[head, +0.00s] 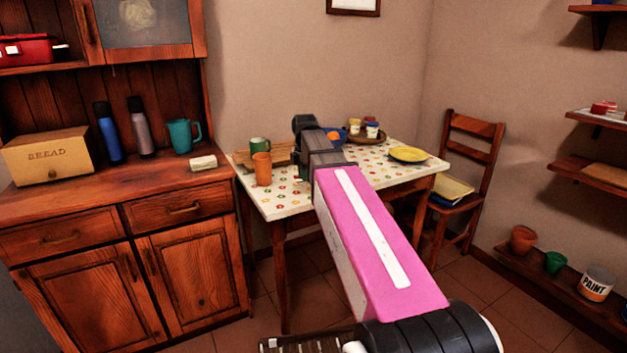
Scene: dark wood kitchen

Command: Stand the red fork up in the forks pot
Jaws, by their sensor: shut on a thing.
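My arm reaches out over the table (282,205), with its dark wrist (305,124) above the table's left half. The jaws of my gripper are hidden behind my own arm, and so is anything between them. I see no red fork. An orange cup-shaped pot (262,169) stands upright near the table's left front edge. A green mug or pot (260,146) stands just behind it. I cannot tell which vessel is the forks pot. A brown wooden tray or board (240,158) lies by the green one, partly hidden.
A yellow plate (409,154), a blue bowl (341,131) and small tubs (372,130) are on the table. A chair (483,158) stands to its right. The sideboard (150,190) holds a bread box (48,157), bottles and a teal mug (181,136). Pots (523,239) sit on a low shelf.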

